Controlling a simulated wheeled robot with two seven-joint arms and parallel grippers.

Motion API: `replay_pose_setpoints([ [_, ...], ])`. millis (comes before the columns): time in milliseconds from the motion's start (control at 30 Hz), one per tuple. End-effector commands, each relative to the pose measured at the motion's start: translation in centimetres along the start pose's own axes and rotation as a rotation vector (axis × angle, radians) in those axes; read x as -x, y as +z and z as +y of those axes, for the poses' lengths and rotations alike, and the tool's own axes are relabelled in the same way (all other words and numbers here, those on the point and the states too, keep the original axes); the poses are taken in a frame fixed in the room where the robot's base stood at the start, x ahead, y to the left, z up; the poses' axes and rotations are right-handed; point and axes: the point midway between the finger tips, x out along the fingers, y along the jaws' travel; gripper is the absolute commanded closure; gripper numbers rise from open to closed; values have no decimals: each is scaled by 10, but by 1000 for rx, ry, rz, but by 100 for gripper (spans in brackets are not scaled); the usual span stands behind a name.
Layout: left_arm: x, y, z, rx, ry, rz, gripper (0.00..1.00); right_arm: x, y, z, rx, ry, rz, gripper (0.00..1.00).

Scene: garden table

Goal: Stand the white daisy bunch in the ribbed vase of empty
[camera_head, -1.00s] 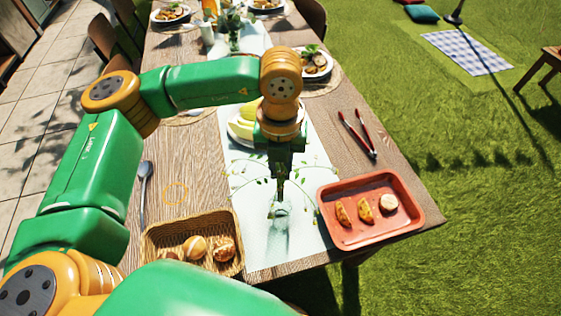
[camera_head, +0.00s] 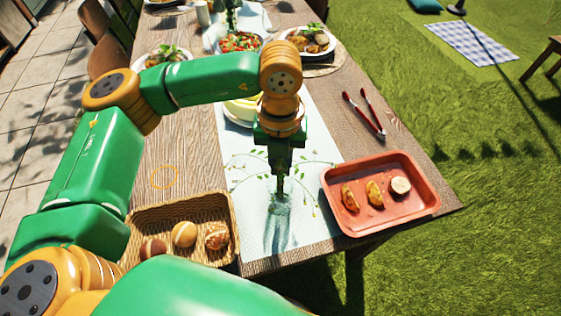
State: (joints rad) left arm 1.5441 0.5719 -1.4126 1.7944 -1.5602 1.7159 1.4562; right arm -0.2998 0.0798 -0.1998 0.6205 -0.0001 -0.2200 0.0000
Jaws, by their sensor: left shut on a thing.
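My left gripper (camera_head: 281,186) points straight down over the near part of the pale table runner (camera_head: 258,258). It is shut on a pale, translucent, glass-like thing (camera_head: 279,207), small and partly hidden by the fingers. Thin leafy sprigs arch out to both sides around it; I cannot tell whether they belong to it or to the runner's print. I cannot make out white daisy heads or a ribbed vase for certain. Green stems (camera_head: 230,16) stand far back on the runner. My right gripper is not in view.
A wicker basket of rolls (camera_head: 226,199) stands left, a red tray with food (camera_head: 339,218) right. Red tongs (camera_head: 364,115) lie behind the tray. A bowl of salad (camera_head: 240,42) and plates of food stand farther back. An orange ring (camera_head: 164,178) marks bare table at left.

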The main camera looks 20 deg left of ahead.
Motion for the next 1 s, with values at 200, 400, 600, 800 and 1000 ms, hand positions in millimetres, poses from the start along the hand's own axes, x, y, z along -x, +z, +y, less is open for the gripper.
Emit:
replay_pose_setpoints([
  [200, 0, 0, 0, 0, 0, 0, 47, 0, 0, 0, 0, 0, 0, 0],
  [400, 0, 0, 0, 0, 0, 0, 47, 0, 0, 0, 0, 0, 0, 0],
  [600, 26, 1, -1, 0, -3, -4, 47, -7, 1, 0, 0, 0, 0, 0],
  [800, 64, 1, -1, 0, -1, -3, 47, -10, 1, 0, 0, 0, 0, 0],
  [1000, 72, 0, 0, -1, 0, 0, 47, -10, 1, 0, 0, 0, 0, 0],
])
